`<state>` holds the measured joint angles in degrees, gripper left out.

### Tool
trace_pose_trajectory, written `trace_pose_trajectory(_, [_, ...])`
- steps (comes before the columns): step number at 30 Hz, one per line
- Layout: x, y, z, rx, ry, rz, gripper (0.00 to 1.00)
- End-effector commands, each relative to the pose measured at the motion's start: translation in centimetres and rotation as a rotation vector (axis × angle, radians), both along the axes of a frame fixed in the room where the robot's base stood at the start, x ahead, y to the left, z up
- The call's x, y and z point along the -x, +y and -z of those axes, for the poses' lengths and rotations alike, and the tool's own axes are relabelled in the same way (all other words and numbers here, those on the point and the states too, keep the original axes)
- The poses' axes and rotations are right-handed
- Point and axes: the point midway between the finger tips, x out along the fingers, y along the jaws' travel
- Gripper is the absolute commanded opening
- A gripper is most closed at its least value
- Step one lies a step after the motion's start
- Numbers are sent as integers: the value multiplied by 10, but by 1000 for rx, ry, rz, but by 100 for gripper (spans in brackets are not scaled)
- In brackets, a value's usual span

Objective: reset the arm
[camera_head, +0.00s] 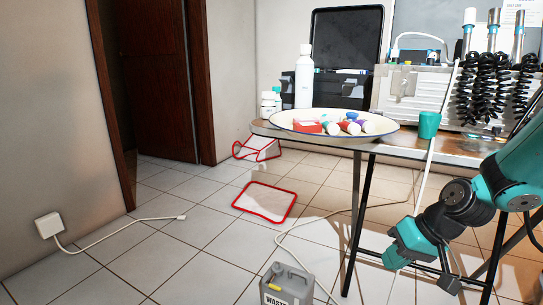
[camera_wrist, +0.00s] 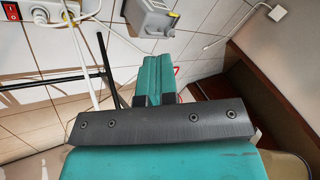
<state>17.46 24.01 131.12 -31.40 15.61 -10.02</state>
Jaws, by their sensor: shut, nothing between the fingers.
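My arm (camera_head: 520,170) shows at the right of the head view, bent low in front of the table. I cannot clearly pick out my gripper's fingers there. In the wrist view my gripper (camera_wrist: 158,62) has its two teal fingers side by side and touching, with nothing between them. The fingers stand out past a dark bar above the teal gripper body. The floor lies beyond the fingertips.
A table (camera_head: 300,133) holds a round tray (camera_head: 385,134) with small items, bottles and dental equipment. A grey waste can (camera_head: 288,285) stands on the floor and shows in the wrist view (camera_wrist: 150,18). Thin table legs and cables are nearby. The left floor is mostly clear.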

Motion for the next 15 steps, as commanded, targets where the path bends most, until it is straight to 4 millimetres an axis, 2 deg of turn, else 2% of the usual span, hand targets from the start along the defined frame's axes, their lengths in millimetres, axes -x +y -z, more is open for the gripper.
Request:
trace_pose_trajectory(1, [16, 28, -40, 18, -5, -78, 0])
trace_pose_trajectory(3, [43, 59, -75, 41, 3, -172, 0])
trace_pose_trajectory(6, [84, 90, -114, 75, 14, -284, 0])
trace_pose_trajectory(9, [121, 110, -142, 105, 19, -372, 0])
trace_pose_trajectory(15, [184, 127, -179, 157, 20, -506, 0])
